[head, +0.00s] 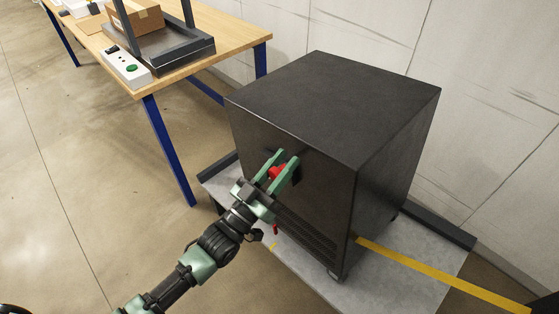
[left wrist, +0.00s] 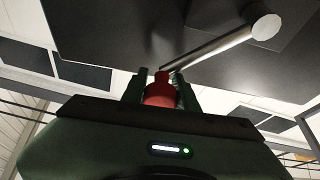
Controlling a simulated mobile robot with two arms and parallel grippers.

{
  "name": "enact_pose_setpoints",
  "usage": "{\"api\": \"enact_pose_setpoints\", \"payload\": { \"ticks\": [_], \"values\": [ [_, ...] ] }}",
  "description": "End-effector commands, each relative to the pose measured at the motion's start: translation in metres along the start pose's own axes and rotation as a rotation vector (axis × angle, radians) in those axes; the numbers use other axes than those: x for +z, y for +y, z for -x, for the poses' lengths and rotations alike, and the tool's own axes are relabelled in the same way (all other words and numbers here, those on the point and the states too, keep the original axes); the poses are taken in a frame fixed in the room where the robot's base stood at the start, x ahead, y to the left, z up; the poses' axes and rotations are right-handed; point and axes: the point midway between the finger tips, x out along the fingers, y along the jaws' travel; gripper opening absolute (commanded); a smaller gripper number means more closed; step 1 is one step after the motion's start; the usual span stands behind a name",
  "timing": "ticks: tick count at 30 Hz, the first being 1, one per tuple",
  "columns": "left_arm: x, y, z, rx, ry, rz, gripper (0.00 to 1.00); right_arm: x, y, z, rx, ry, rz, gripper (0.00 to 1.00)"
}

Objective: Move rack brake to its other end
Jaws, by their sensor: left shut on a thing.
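The rack (head: 335,90) is a black, box-shaped cabinet standing on a grey floor plate. My left gripper (head: 284,164) reaches up to its front face, with green fingers on either side of a red part, the brake handle (head: 277,173). In the left wrist view the red handle (left wrist: 161,93) sits between the fingertips (left wrist: 160,80), and the gripper is shut on it. A grey metal rod (left wrist: 215,45) with a pale round end runs from beside the handle up to the right. The fingers partly hide the handle's mounting. My right gripper is not in view.
A small red part (head: 276,230) shows low beside the rack's front. A wooden table (head: 225,37) with blue legs stands at the back left, carrying a box (head: 135,20) and a grey tray. A yellow strip (head: 440,275) crosses the plate at right. A wall stands close behind.

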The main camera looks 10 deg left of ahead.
Motion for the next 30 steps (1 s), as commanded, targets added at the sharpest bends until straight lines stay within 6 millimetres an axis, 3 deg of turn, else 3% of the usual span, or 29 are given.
{"api": "enact_pose_setpoints", "payload": {
  "ticks": [15, 16, 18, 30],
  "values": [
    [0.0039, 0.0022, 0.0018, 0.009, -0.006, -0.022, 0.0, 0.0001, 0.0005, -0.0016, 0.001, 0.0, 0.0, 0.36],
    [0.004, 0.0023, 0.0018, 0.009, -0.006, -0.022, 0.35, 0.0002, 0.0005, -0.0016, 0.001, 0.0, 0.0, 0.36],
    [0.0037, 0.0022, 0.0018, 0.008, -0.006, -0.021, 0.49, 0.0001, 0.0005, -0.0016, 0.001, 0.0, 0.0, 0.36],
    [0.0038, 0.0012, 0.0087, 0.007, -0.004, -0.018, 0.49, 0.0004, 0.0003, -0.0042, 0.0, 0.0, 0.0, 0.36]
  ]
}}
